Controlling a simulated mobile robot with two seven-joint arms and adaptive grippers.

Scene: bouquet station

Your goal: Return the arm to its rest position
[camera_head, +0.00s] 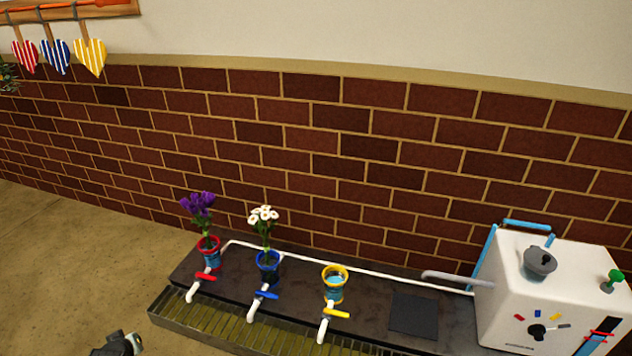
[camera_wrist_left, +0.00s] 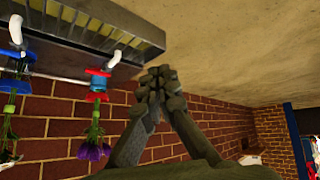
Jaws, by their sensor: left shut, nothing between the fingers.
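My left gripper (camera_head: 118,345) shows at the bottom edge of the head view, left of the counter's front grille, mostly cut off. In the left wrist view its fingers (camera_wrist_left: 160,85) are closed together with nothing between them. It is apart from the vases. My right gripper is in neither view. The rest position itself is not marked in either view.
Purple flowers (camera_head: 201,203) stand in a red-rimmed vase (camera_head: 209,250), white flowers (camera_head: 263,216) in a blue vase (camera_head: 268,266). A yellow-rimmed vase (camera_head: 335,283) holds no flowers. A white machine (camera_head: 550,285) stands right. Floor left of the counter (camera_head: 365,310) is clear.

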